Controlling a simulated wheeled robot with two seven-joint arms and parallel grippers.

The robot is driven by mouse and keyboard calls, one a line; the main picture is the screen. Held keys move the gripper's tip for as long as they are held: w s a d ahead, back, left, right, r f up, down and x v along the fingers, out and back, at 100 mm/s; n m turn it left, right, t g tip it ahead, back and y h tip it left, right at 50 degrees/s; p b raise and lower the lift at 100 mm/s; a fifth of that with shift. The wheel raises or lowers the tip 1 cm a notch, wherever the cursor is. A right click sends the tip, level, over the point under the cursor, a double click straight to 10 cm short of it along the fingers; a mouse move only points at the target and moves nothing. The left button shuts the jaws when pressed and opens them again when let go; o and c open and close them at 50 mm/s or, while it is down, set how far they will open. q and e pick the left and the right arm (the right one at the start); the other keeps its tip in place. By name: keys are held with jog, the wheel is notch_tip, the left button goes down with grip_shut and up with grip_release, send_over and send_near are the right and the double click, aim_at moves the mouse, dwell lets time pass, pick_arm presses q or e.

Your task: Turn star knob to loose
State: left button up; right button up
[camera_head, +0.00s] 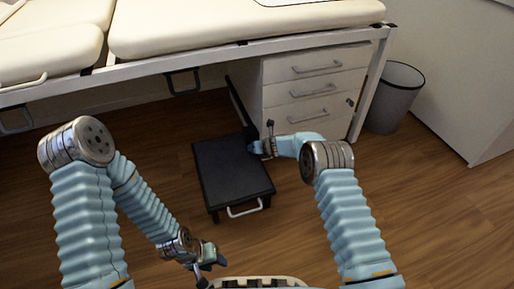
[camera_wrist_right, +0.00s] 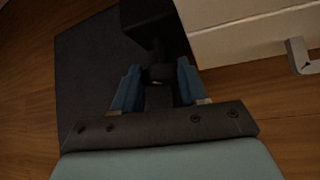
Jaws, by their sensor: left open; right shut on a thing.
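My right gripper (camera_head: 253,146) reaches to the foot of a dark upright post (camera_head: 239,108) at the back right of a black platform. In the right wrist view its blue fingers (camera_wrist_right: 157,88) are shut on a dark part, taken to be the star knob (camera_wrist_right: 159,74), below a black block (camera_wrist_right: 155,22). The knob's star shape and any loose or tight marking cannot be made out. The fingers and shadow hide most of it. My left gripper (camera_head: 208,262) is open and empty, low in the head view, apart from the platform.
The black platform (camera_head: 232,180) with a white front handle (camera_head: 244,209) stands on the wood floor. A white drawer unit (camera_head: 315,90) is close behind my right gripper, under a cream padded couch (camera_head: 230,25). A grey bin (camera_head: 393,98) stands right. Floor at right is clear.

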jog(key=shift+a+n+h, duration=0.15)
jog(key=shift+n+h, duration=0.25)
jog(key=shift+h, duration=0.2)
jog(key=shift+s+a+f+n+t+h+b, duration=0.15)
jog(key=shift+n+t+h+b, duration=0.3)
jog(key=shift+h, duration=0.35)
jog(key=shift+t+h, duration=0.25)
jog(key=shift+h, duration=0.15)
jog(key=o, duration=0.8)
